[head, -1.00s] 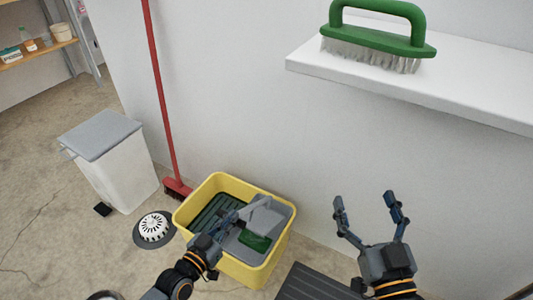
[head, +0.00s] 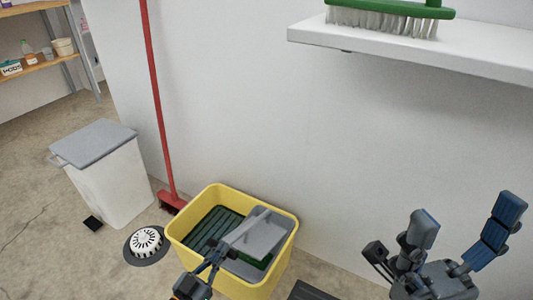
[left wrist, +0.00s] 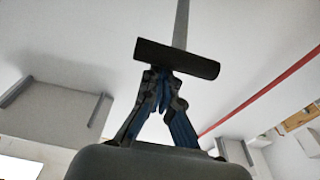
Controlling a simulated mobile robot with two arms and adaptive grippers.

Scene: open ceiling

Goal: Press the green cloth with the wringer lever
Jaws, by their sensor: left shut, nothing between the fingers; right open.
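A yellow bucket (head: 183,245) stands on the floor with a dark green grate (head: 212,228) in its left part. The grey wringer plate (head: 266,233) lies over the green cloth, of which only a thin edge (head: 258,262) shows. A light grey lever (head: 243,230) runs from the plate toward my left gripper (head: 218,252). In the left wrist view, the lever's dark crossbar (left wrist: 178,58) lies across the tips of my shut left gripper (left wrist: 160,80), with nothing between the fingers. My right gripper (head: 462,235) is open and empty, apart to the right.
A white bin (head: 110,180) with a grey lid and a round white drain strainer (head: 146,241) stand left of the bucket. A red broom (head: 160,100) leans on the wall. A white shelf (head: 420,58) carries a green brush (head: 390,17). A dark mat (head: 312,291) lies right of the bucket.

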